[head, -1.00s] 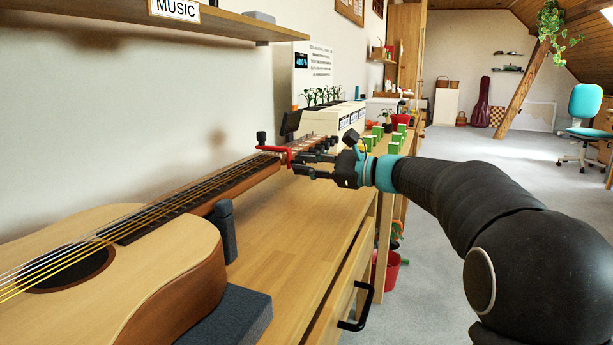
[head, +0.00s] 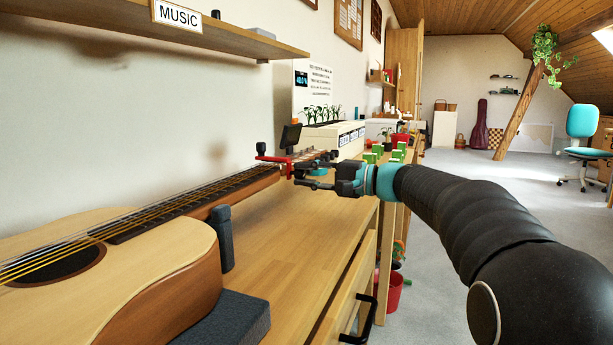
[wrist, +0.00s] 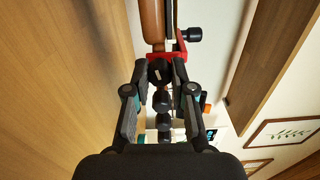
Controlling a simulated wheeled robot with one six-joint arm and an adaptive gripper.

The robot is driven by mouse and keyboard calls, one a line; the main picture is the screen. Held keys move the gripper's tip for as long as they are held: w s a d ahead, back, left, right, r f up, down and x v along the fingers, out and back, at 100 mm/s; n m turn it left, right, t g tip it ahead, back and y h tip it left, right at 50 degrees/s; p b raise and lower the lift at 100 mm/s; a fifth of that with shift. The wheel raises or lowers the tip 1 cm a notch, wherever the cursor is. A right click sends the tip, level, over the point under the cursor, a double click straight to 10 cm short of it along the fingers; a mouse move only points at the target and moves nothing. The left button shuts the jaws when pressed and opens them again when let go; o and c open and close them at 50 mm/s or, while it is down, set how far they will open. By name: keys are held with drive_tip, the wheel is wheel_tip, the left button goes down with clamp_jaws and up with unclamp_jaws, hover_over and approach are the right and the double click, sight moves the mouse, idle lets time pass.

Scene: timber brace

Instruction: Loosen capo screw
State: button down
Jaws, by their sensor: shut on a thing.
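The red capo (head: 273,160) sits across the guitar neck (head: 235,187) near the headstock; it also shows in the wrist view (wrist: 181,55). A black knob stands up on its far side in the head view and shows in the wrist view (wrist: 192,34). The capo screw (wrist: 158,72), a round black knob with a pale mark, sits between the fingertips in the wrist view. My gripper (head: 297,174) is shut on this screw, reaching from the right in the head view; its fingertips (wrist: 160,70) flank the screw. The contact is too small to see in the head view.
A shelf (head: 235,33) hangs above.

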drive_tip(key=shift+n, duration=1.5)
drive_tip(key=c, duration=1.2)
unclamp_jaws()
drive_tip(key=shift+c, duration=0.2)
drive_tip(key=v, duration=1.2)
